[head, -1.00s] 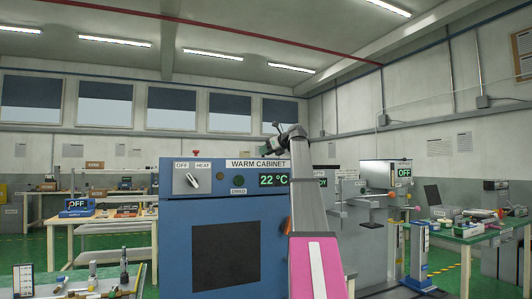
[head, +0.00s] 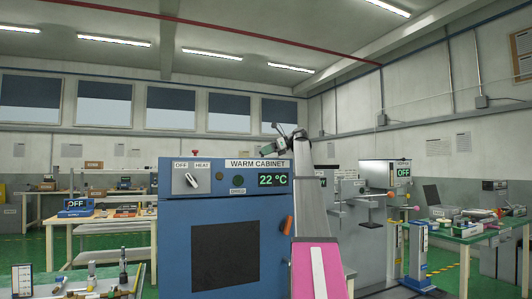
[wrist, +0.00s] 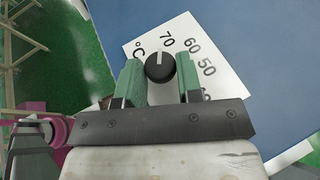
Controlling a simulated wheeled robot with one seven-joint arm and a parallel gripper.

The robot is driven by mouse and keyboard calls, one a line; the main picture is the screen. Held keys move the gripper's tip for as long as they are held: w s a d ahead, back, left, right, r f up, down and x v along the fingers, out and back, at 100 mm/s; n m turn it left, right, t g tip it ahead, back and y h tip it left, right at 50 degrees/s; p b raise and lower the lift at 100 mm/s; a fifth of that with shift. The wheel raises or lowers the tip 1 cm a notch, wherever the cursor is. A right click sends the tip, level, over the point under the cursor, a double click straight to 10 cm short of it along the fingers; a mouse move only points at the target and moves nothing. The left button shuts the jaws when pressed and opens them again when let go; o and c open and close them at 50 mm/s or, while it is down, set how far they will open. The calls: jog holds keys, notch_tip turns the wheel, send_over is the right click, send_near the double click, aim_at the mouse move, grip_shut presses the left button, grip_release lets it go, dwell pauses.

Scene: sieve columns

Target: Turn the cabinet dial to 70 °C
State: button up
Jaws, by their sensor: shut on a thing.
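The black dial knob (wrist: 160,68) shows in the wrist view on a white scale plate (wrist: 182,40) marked 70, 60, 50 and °C. Its white pointer line points up in the picture, close to the 70 mark. My gripper (wrist: 159,75) has its green fingers on both sides of the knob and is shut on it. The lower part of the scale is hidden behind my gripper. In the head view the blue warm cabinet (head: 175,245) has a display (head: 273,180) reading 22 °C. The dial cannot be made out in the head view.
An OFF/HEAT switch (head: 191,181) and a dark window (head: 224,256) are on the cabinet front. An orange handle (head: 287,225) sits beside my arm. Workbenches with equipment stand left and right, including a green-topped table (head: 462,233).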

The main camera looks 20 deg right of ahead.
dwell(0.4)
jog(key=o, duration=0.9)
jog(key=v, duration=1)
jog(key=shift+d+r, duration=0.15)
jog(key=shift+s+d, duration=0.15)
jog(key=shift+d, duration=0.05)
